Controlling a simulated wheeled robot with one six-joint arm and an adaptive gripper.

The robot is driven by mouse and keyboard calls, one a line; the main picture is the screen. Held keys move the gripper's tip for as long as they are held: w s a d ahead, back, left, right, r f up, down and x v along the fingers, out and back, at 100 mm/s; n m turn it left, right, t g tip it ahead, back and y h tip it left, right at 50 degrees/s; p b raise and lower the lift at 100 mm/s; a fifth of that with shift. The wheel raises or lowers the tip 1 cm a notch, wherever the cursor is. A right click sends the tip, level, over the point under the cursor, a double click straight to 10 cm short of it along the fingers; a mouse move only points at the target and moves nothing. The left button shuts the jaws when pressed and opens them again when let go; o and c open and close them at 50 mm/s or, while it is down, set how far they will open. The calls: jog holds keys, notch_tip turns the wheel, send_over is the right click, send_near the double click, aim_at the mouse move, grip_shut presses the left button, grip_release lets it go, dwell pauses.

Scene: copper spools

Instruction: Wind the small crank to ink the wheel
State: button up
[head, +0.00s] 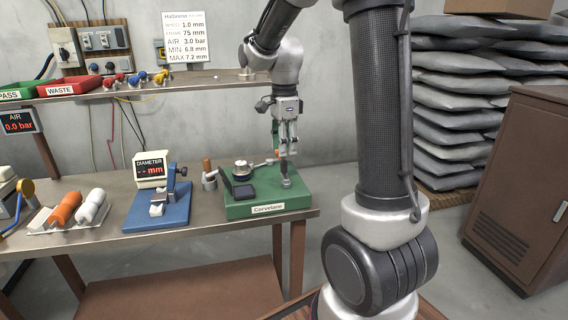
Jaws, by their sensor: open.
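The green machine labelled Corvelane (268,210) stands at the right end of the workbench. On it sit a round metal part (242,167), a dark block (243,191) and a short grey post (286,182) at the right. I cannot tell for sure which part is the small crank or the inking wheel. A small reddish piece (277,152) shows beside my fingers. My gripper (288,153) points down above the grey post, open, with nothing seen held. Its fingers hide part of the machine behind, and I cannot tell whether they touch anything.
Orange and white rollers (65,208) lie further left. A shelf (170,87) with bins runs behind. A brown cabinet (520,190) and stacked sacks (455,110) stand right.

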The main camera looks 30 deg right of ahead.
aim_at(284, 162)
notch_tip(284, 162, down, 6)
jog(key=shift+f, duration=0.1)
grip_shut()
